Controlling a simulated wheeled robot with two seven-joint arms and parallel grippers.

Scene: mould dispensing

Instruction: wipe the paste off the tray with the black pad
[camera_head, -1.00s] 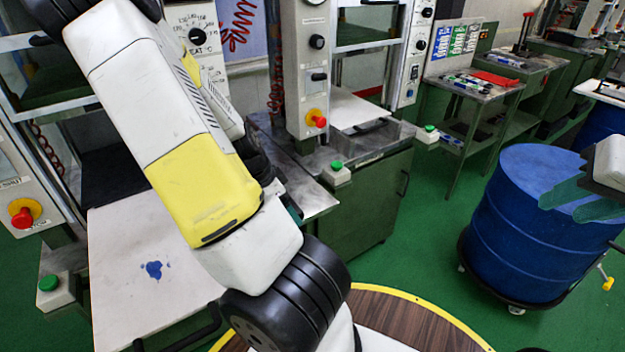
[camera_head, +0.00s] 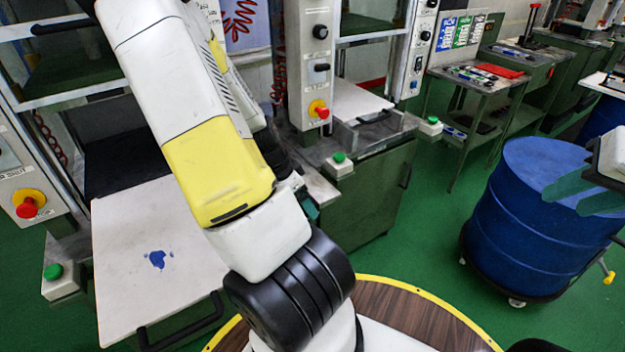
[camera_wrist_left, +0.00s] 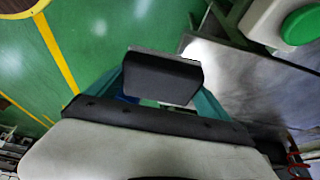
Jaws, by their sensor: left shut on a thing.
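The tray (camera_head: 135,220) is a flat white plate at the lower left of the head view, with a black handle at its front. A small blue splotch of paste (camera_head: 157,260) lies near its middle. My left gripper (camera_wrist_left: 162,82) is shut on the black pad (camera_wrist_left: 162,75), which shows between its teal fingers in the left wrist view. In the head view my left arm hides nearly all of this gripper and the pad, to the right of the tray. My right gripper (camera_head: 585,195) is at the right edge, open and empty, in front of the blue drum.
A blue drum (camera_head: 530,235) stands on a wheeled dolly at the right. A green press cabinet (camera_head: 370,195) is right of the tray, with a green button box (camera_head: 338,165) on its corner. A red stop button (camera_head: 27,208) is left of the tray. Green floor lies open between cabinet and drum.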

